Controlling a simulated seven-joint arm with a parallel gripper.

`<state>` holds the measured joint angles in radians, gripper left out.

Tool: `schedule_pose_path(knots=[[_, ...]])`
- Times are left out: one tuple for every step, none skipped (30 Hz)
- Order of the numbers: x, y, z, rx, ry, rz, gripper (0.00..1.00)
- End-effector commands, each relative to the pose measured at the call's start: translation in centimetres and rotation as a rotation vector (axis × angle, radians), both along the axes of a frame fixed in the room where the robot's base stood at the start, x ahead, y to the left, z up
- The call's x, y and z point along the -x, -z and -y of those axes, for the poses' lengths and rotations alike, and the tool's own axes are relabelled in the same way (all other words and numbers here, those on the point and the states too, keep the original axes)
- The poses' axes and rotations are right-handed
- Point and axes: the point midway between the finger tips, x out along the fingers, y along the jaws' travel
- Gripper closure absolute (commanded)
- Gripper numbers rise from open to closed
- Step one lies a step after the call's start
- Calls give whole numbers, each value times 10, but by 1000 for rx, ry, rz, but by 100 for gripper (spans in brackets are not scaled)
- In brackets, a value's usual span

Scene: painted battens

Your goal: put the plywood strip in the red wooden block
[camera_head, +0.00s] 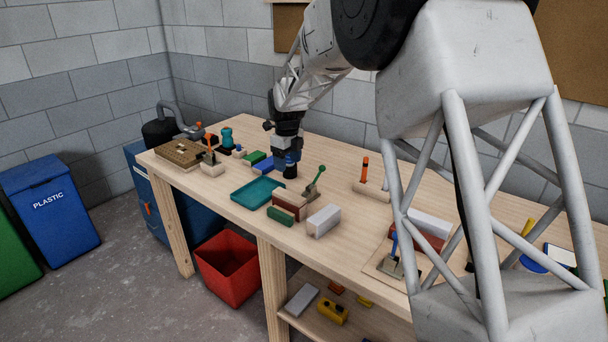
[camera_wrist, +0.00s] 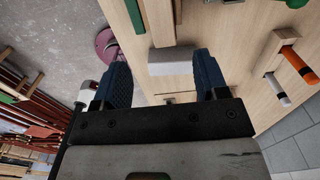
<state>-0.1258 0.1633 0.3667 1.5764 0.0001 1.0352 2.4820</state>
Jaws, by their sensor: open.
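A dark red block (camera_head: 289,206) stands on the workbench in the head view, between a small green block and a white block. A second red block (camera_head: 430,236) lies farther right, partly behind my arm, with a pale block against it. I cannot tell which is the task's block. I cannot pick out the plywood strip with certainty in either view. My gripper (camera_head: 289,172) is over the bench, behind the teal tray and left of the green-handled tool. In the wrist view my open gripper (camera_wrist: 165,80) has two blue fingers apart, with a pale block (camera_wrist: 170,60) showing beyond the gap.
A teal tray (camera_head: 257,192), a white block (camera_head: 323,220) and a green-handled tool (camera_head: 315,183) crowd the bench near my gripper. An orange-handled tool (camera_head: 365,168) stands in a wooden block. A red bin (camera_head: 228,270) is on the floor below the front edge.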

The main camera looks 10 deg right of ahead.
Motion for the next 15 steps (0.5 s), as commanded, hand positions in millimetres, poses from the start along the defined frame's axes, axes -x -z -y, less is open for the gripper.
schedule_pose_path(knots=[[0, 0, 0, 0, 0, 0, 33], [0, 0, 0, 0, 0, 0, 33], [0, 0, 0, 0, -1, 0, 33], [1, 0, 0, 0, -3, 0, 33], [1, -1, 0, -1, -6, 1, 33], [3, -2, 1, 0, -12, 1, 33], [4, -3, 2, -1, -18, 2, 33], [6, -5, 2, 0, -26, 3, 33], [9, -8, 4, -1, -42, 5, 33], [12, -10, 5, -1, -56, 8, 33], [16, -13, 6, 0, -73, 10, 33], [21, -17, 8, 0, -99, 13, 33], [26, -20, 10, 0, -122, 14, 33], [32, -24, 11, 0, -147, 17, 33], [40, -29, 14, 0, -184, 21, 33]])
